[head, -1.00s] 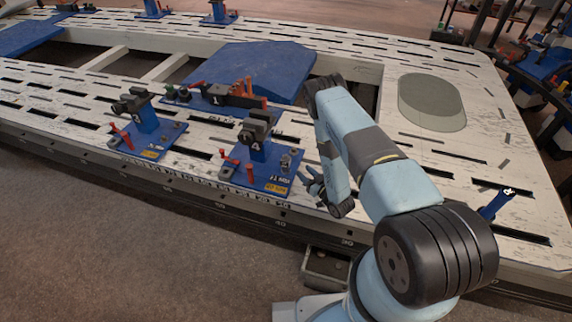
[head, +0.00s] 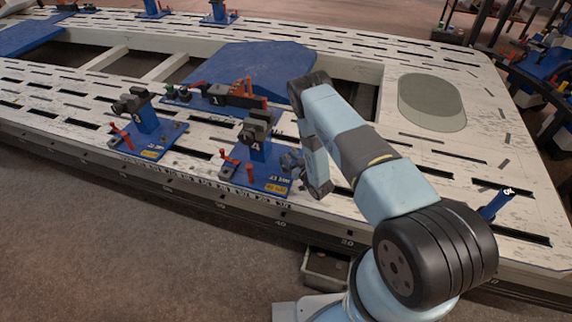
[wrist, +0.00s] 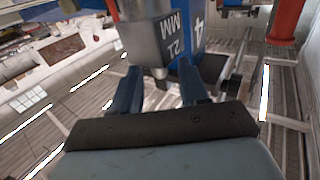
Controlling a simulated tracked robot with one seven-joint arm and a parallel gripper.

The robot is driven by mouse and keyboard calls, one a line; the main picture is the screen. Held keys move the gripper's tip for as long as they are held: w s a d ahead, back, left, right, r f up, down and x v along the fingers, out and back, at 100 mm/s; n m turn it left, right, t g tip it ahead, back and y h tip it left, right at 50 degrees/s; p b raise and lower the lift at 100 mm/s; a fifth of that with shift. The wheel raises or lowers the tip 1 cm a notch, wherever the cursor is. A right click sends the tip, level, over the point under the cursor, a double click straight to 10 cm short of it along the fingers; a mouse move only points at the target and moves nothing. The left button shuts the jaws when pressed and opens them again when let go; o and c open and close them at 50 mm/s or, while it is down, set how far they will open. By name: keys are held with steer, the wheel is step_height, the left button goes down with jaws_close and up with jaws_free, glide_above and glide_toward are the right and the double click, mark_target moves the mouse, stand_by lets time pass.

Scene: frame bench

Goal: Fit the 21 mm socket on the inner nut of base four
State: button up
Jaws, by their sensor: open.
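Base four (head: 255,178) is a blue plate with an upright post marked 4 on the pale bench. My gripper (head: 292,162) is at the right side of its plate, over its right corner. In the wrist view its two blue fingers (wrist: 158,84) are spread apart. A grey block marked 21 MM (wrist: 152,38), the 21 mm socket, is just ahead of and between the fingertips, beside the blue part marked 4 (wrist: 196,35). I cannot tell whether the fingers touch the socket. The inner nut is hidden; I cannot tell whether the socket sits on it.
Red clamp handles (head: 249,172) stand on base four, and one shows at right in the wrist view (wrist: 288,18). Another blue base (head: 150,140) is to the left, and base 1 (head: 213,97) behind.

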steer(key=shift+x, duration=1.15)
steer(key=shift+c, duration=0.2)
jaws_close()
